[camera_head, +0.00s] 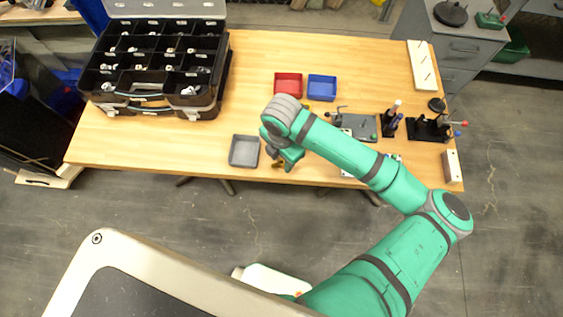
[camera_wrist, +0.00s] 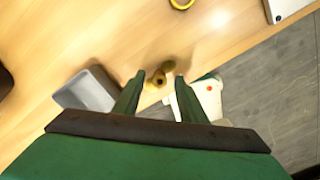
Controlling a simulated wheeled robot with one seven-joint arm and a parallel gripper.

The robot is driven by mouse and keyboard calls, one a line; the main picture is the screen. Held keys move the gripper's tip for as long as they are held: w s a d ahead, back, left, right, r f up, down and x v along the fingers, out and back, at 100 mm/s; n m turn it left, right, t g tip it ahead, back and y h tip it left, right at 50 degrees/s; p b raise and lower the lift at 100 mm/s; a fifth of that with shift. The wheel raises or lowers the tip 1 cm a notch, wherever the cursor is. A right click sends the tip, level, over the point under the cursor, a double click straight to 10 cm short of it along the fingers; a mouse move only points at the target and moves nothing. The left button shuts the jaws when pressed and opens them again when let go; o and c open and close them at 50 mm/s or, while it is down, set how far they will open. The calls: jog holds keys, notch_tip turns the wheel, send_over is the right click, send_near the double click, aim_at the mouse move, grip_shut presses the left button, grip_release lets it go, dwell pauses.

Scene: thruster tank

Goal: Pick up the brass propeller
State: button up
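The brass propeller (camera_wrist: 168,67) lies near the table's front edge in the wrist view, with its dark hub hole facing the camera. My gripper (camera_wrist: 160,78) is open, with one green finger on each side of the propeller in the picture. I cannot tell how far the fingertips are above it, and no contact shows. In the head view my gripper (camera_head: 284,163) points down at the front edge, right of the grey tray. A small brass patch of the propeller (camera_head: 277,163) shows beside it, mostly hidden by the gripper.
The grey tray (camera_head: 232,151) stands close on the left; it also shows in the wrist view (camera_wrist: 70,96). Red (camera_head: 288,85) and blue (camera_head: 322,88) bins stand behind. A black organizer case (camera_head: 152,104) fills the back left. Tools and fixtures (camera_head: 360,127) crowd the right side.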

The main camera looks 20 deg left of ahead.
grip_shut()
jog(key=shift+r, duration=0.15)
